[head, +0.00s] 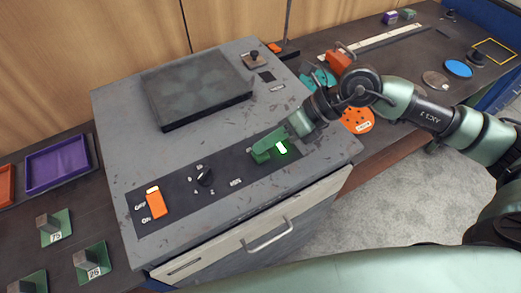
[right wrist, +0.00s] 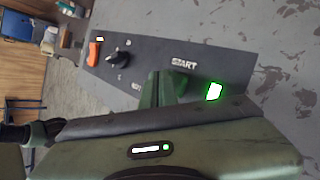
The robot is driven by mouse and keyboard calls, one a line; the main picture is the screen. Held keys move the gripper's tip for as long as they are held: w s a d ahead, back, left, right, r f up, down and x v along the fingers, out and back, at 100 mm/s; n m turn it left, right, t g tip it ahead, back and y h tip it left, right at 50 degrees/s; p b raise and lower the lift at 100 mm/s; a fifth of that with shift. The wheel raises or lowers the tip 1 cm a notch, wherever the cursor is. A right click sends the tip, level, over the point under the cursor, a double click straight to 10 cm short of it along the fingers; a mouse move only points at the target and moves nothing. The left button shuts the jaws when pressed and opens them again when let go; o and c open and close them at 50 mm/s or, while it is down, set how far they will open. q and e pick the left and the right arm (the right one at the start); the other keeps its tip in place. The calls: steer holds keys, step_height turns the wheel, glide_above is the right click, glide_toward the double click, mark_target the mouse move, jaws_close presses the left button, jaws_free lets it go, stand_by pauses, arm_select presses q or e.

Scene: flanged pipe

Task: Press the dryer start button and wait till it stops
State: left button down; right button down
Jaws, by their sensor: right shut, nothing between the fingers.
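The dryer (head: 115,135) is a grey, worn box with a black control panel (head: 215,163) on its sloping front. The start button (head: 281,148) glows white with a green edge. It also shows lit in the right wrist view (right wrist: 213,91), near the START label (right wrist: 184,64). My right gripper (head: 260,156) is shut and empty, with its green fingers over the panel between the label and the button. In the right wrist view the fingertips (right wrist: 167,85) are left of the button. I cannot tell whether they touch the panel. My left gripper is not in view.
The panel also has an orange on/off switch (head: 156,203) and a black knob (head: 205,177). A dark square plate (head: 195,90) lies on top. A drawer handle (head: 268,237) sticks out in front. Purple tray (head: 57,164) and numbered green blocks (head: 90,262) stand at left.

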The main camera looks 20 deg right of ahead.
mark_target(265, 153)
steer(key=shift+r, duration=0.3)
steer(key=shift+r+p, duration=1.5)
steer(key=shift+r, duration=1.05)
